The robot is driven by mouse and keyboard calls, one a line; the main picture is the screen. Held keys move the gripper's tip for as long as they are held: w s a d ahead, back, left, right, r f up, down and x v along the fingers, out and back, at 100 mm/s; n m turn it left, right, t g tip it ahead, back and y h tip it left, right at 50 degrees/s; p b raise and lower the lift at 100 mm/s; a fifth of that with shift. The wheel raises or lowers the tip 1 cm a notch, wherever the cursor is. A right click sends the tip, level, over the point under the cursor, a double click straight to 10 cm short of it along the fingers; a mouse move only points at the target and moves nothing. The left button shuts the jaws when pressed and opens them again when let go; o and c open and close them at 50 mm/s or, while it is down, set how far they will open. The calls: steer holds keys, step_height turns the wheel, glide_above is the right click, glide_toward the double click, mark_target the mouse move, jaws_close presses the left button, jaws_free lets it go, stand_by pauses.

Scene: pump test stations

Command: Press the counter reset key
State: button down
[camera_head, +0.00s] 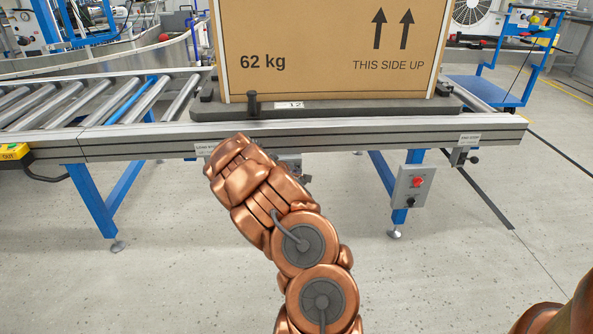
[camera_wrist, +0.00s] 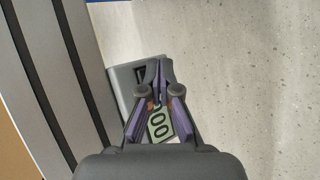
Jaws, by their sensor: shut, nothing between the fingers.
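In the wrist view, a grey counter box (camera_wrist: 125,82) sits beside the conveyor's side rail. Its pale green display (camera_wrist: 160,125) with dark zeros shows partly between and behind my fingers. A dark patch (camera_wrist: 140,74) shows on the box just left of my fingertips; I cannot tell whether it is the reset key. My gripper (camera_wrist: 159,66) is shut and empty, its tips over the counter box. I cannot tell whether the tips touch it. In the head view my arm hides the gripper and most of the counter area under the rail.
A large cardboard box (camera_head: 330,50) stands on a dark pallet (camera_head: 370,108) on the conveyor, whose front rail (camera_head: 130,141) runs across. A grey switch box with a red knob (camera_head: 411,186) hangs at the right. The floor in front is clear.

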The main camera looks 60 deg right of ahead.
steer(key=shift+s+a, duration=0.3)
steer(key=shift+a+b, duration=0.1)
steer(key=shift+b, duration=0.25)
steer(key=s+a+b, duration=0.1)
steer(key=a, duration=0.1)
steer(key=s+a+b, duration=0.1)
steer(key=s+b, duration=0.1)
steer(key=shift+a, duration=0.35)
stand_by(0.7)
